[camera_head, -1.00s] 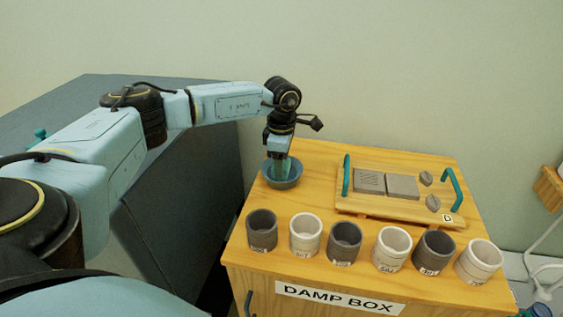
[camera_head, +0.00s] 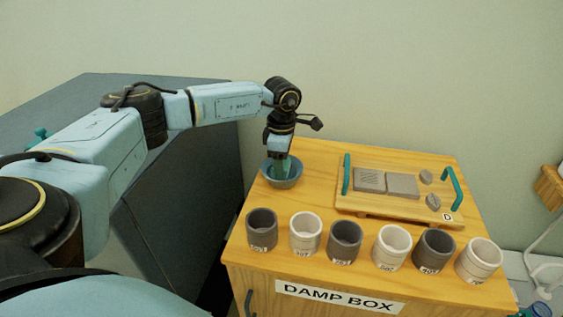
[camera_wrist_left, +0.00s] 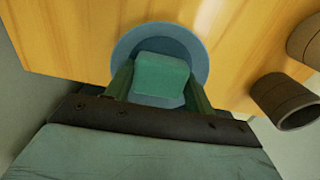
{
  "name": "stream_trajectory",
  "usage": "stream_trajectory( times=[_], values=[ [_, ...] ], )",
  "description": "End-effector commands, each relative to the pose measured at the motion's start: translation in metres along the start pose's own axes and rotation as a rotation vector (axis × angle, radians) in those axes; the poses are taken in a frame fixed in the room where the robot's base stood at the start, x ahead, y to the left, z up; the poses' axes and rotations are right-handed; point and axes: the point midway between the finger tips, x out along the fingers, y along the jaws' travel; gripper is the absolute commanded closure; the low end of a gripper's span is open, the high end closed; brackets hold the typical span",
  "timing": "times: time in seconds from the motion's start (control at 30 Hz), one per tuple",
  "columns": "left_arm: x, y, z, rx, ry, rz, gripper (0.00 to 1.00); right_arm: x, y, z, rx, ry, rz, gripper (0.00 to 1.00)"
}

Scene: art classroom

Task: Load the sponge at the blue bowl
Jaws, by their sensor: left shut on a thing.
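The blue bowl (camera_head: 294,180) stands at the back left of the wooden damp box top. My left gripper (camera_head: 280,168) points down into it from above. In the left wrist view the gripper (camera_wrist_left: 160,88) is shut on a green sponge (camera_wrist_left: 160,72), with one finger on each side of it. The sponge lies over the inside of the bowl (camera_wrist_left: 128,47), whose rim shows around it. Whether the sponge touches the bowl's bottom cannot be told. My right gripper is not in view.
A row of grey and white cups (camera_head: 345,242) stands along the front of the damp box (camera_head: 330,186). A wooden board (camera_head: 366,205) with teal handles and grey clay pieces lies at the right. The wall is close behind.

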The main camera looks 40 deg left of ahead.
Motion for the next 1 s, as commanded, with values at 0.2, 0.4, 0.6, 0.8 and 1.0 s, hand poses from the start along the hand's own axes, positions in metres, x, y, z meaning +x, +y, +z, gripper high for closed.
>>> stream_trajectory(
  times=[0.2, 0.4, 0.6, 0.8, 1.0],
  values=[
    [0.002, -0.001, 0.000, 0.001, 0.002, -0.003, 0.65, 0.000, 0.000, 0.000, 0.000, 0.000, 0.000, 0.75],
    [-0.009, -0.001, 0.000, 0.001, 0.001, -0.002, 0.65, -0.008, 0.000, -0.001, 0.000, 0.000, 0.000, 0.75],
    [-0.026, 0.000, 0.000, 0.000, 0.000, -0.001, 0.65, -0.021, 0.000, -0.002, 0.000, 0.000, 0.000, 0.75],
    [-0.042, 0.000, 0.000, 0.000, 0.001, -0.001, 0.65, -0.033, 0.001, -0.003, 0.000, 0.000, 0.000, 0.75],
    [-0.058, 0.000, 0.000, 0.000, 0.001, -0.001, 0.65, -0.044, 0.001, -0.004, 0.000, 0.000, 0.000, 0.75]
  ],
)
